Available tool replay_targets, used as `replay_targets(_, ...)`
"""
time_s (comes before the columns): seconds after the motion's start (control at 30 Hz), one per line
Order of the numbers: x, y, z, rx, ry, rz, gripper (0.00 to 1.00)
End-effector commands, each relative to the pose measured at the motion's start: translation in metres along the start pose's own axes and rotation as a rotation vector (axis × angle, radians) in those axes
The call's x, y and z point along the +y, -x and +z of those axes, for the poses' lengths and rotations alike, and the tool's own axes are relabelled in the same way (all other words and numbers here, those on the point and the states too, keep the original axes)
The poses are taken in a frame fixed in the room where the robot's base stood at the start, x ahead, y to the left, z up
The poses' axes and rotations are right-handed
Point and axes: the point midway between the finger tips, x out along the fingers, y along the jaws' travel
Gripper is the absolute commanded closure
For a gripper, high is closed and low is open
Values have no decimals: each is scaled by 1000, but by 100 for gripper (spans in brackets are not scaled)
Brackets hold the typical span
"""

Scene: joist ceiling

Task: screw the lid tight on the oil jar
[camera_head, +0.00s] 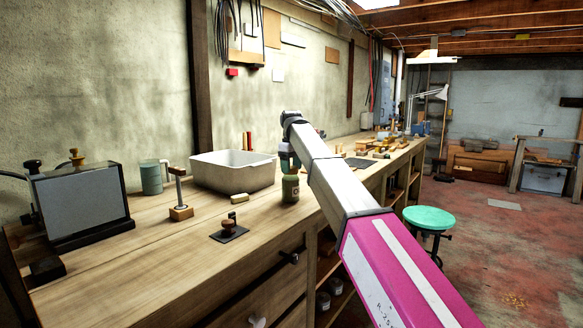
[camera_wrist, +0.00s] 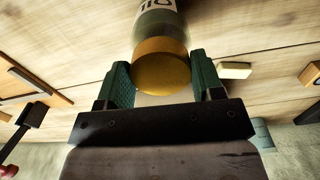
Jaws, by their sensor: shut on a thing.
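The oil jar (camera_head: 290,190) stands upright on the wooden workbench, a green jar near the bench's front edge, just left of my arm. In the wrist view the jar (camera_wrist: 158,22) shows part of a white label with dark letters. Its yellow-brown lid (camera_wrist: 161,72) sits on the jar's mouth, between the two green fingers of my gripper (camera_wrist: 160,82). The gripper is shut on the lid. I cannot tell how tightly the lid is seated.
On the bench (camera_head: 130,275), a white basin (camera_head: 232,177) stands behind and left of the jar. A stamp-like tool (camera_head: 228,231), a cream block (camera_head: 239,199), a wooden-based stand (camera_head: 180,211) and a green can (camera_head: 151,179) lie further left. A green stool (camera_head: 429,218) stands right of the bench.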

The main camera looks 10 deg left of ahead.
Motion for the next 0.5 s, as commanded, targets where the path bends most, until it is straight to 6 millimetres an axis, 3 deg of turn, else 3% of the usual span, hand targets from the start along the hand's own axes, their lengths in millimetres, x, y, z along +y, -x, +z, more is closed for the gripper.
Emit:
replay_targets(0.37, 0, 0, 0, 0, -45, 0, 67)
replay_targets(0.5, -1, 0, 0, 0, -136, 0, 67)
